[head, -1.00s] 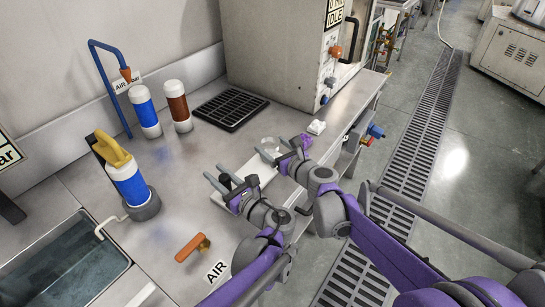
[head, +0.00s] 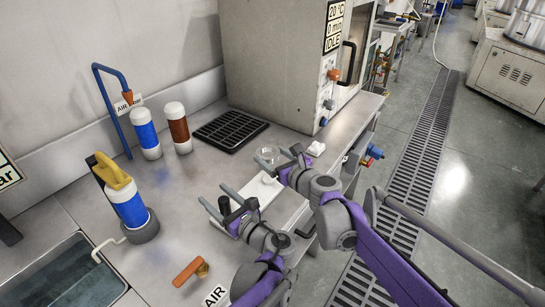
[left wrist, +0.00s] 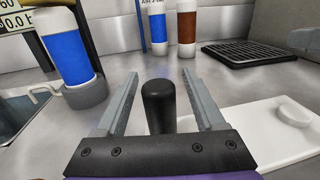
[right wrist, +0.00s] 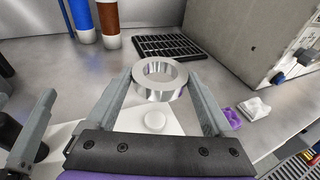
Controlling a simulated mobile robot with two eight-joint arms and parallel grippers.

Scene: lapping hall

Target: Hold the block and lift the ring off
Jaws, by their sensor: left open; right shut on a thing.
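A white flat block (head: 252,194) lies on the steel bench, with a low round boss at one end and a black upright handle (head: 224,206) by the other. The boss is bare in the right wrist view (right wrist: 155,121). My left gripper (head: 212,195) is open, its fingers on either side of the black handle, with gaps showing in the left wrist view. My right gripper (head: 271,160) is shut on the shiny metal ring (right wrist: 160,92), held between its fingertips beyond the boss. The ring looks clear of the block; its exact height is hard to tell.
A black drain grid (head: 230,130) and blue and brown bottles (head: 145,133) stand behind. A grey cabinet (head: 280,60) is at the back right. A white folded cloth (head: 316,149) lies near the bench edge. An orange-handled tool (head: 187,271) lies in front; a water basin is at left.

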